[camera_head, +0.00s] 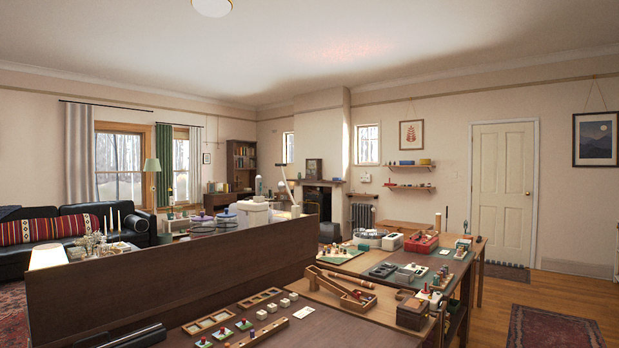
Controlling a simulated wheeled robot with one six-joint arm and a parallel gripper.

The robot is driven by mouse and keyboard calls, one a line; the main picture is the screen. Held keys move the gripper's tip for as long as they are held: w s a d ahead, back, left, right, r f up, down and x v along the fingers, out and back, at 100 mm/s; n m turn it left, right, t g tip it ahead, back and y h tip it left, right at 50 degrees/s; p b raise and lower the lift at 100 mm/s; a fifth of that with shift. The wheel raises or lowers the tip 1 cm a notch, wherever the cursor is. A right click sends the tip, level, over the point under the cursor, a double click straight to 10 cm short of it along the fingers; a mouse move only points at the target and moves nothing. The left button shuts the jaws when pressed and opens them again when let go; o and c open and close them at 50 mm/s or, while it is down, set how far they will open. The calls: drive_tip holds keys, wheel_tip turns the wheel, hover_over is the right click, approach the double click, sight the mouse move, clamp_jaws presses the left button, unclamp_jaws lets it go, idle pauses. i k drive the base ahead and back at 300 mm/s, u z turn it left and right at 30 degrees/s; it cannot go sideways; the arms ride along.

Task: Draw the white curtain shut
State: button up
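A white curtain (78,155) hangs bunched at the left end of a dark rod (105,105) on the far left wall. The window (119,165) to its right is uncovered and shows bare trees outside. A green curtain (164,160) hangs to the right of that window, at the left side of a second window (181,165). A narrow pale curtain (195,162) hangs at the second window's right side. My gripper is not in view. Dark parts at the bottom left edge may be my own arm, but I cannot tell.
A dark wooden panel (160,270) and cluttered worktables (350,325) fill the foreground. Open wooden floor (495,315) lies at the right.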

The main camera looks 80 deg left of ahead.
sight(192, 130)
drive_tip(key=u, duration=1.4)
drive_tip(key=i, duration=13.35)
drive_tip(key=u, duration=0.05)
